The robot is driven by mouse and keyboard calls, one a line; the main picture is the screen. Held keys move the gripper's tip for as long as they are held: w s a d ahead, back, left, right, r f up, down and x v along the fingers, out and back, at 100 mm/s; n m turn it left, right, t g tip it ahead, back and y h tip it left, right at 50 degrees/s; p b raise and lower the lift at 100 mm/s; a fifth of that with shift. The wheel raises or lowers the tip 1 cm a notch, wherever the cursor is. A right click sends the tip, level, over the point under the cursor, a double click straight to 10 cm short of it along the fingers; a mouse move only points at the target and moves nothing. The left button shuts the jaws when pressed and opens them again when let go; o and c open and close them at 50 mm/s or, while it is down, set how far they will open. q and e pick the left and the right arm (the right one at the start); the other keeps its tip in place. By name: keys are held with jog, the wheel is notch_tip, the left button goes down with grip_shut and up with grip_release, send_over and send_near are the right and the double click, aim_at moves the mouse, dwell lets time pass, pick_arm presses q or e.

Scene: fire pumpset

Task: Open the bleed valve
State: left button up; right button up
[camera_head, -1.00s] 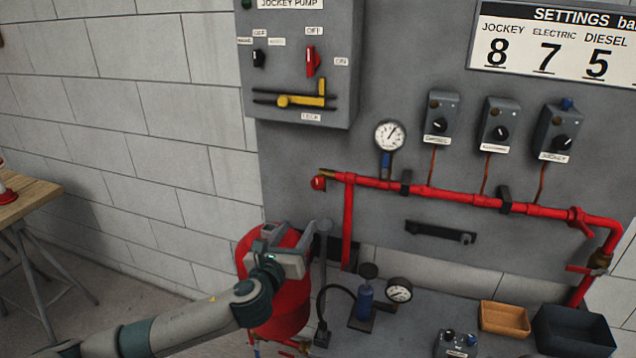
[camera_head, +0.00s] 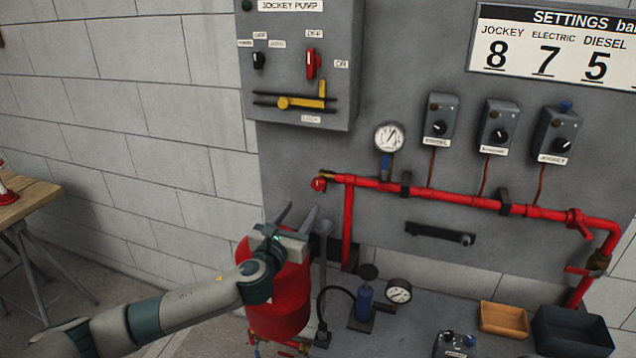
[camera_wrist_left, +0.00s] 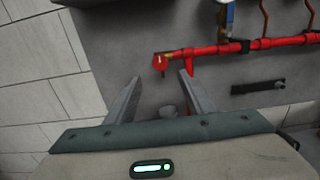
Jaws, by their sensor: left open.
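A small red round handle (camera_head: 319,184) with a brass fitting sits at the left end of the red pipe (camera_head: 465,198). It looks like the bleed valve, but no label on it is readable. It also shows in the left wrist view (camera_wrist_left: 159,63), beyond the fingertips and roughly between their lines. My left gripper (camera_head: 298,212) is open and empty, below and left of the handle, with its fingers pointing up. Its two fingers also show in the left wrist view (camera_wrist_left: 160,77). Nothing is between them. My right gripper is out of view.
A red tank (camera_head: 277,300) stands behind my left gripper. A vertical red pipe (camera_head: 348,225) and a gauge (camera_head: 388,138) are right of the handle. The jockey pump box (camera_head: 300,60) hangs above. A hand pump (camera_head: 366,300) and trays (camera_head: 503,319) are below right.

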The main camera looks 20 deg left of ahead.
aim_at(317, 185)
pick_arm(q)
jog(key=w+p, duration=0.1)
jog(key=w, duration=0.5)
jog(key=w+p, duration=0.1)
jog(key=w, duration=0.5)
jog(key=shift+w+d, duration=0.2)
jog(key=shift+w, duration=0.05)
jog(key=shift+w+p, duration=0.35)
jog(key=shift+w, duration=0.75)
jog(key=shift+c, duration=0.2)
jog(key=c, duration=0.9)
